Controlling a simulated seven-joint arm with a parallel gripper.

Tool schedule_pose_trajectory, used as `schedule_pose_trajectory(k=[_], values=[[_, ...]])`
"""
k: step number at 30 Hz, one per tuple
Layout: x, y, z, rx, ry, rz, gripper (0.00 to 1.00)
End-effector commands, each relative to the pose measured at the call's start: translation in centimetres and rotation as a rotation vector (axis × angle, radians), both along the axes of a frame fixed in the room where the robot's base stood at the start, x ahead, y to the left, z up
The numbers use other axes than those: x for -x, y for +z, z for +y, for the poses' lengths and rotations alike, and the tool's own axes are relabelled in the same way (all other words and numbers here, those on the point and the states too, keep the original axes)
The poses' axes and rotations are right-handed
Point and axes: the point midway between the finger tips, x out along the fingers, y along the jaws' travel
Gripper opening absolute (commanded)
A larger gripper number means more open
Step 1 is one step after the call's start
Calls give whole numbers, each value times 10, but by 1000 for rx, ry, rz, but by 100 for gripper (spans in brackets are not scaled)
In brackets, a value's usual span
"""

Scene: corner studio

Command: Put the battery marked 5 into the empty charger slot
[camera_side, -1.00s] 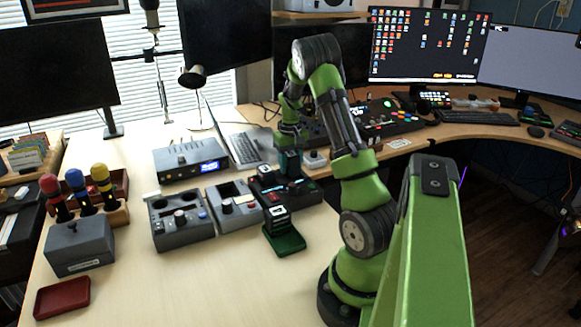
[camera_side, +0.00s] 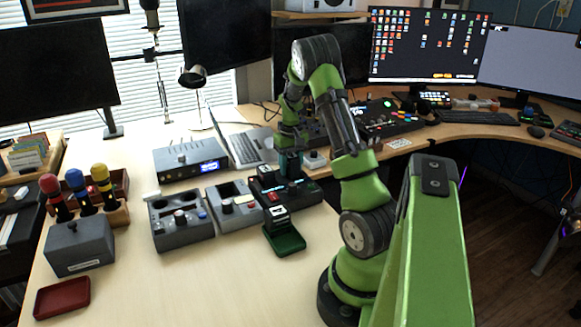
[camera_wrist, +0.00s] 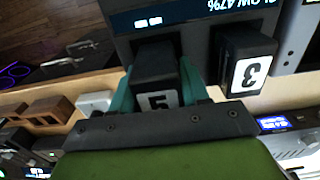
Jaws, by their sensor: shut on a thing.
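My gripper (camera_wrist: 163,92), with teal fingers, is shut on a black battery marked 5 (camera_wrist: 154,68), held by its sides. In the side view my gripper (camera_side: 290,165) is low over the dark charger (camera_side: 262,181), and its fingers hide most of the battery. In the wrist view the battery's far end is at a dark slot in the charger (camera_wrist: 185,18); I cannot tell how deep it sits. A black battery marked 3 (camera_wrist: 248,66) stands in the slot beside it, apart from my fingers.
A router (camera_side: 190,160) and laptop (camera_side: 247,148) are behind.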

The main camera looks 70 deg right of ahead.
Motion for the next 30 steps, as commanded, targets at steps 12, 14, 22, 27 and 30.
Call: schedule_pose_trajectory(k=[12,14,22,27,30], values=[[0,-9,0,1,0,-1,2],[0,-11,0,1,0,1,2],[-1,-13,1,-3,1,0,55],[-1,-3,1,-1,5,0,55],[-1,6,0,1,4,-1,55]])
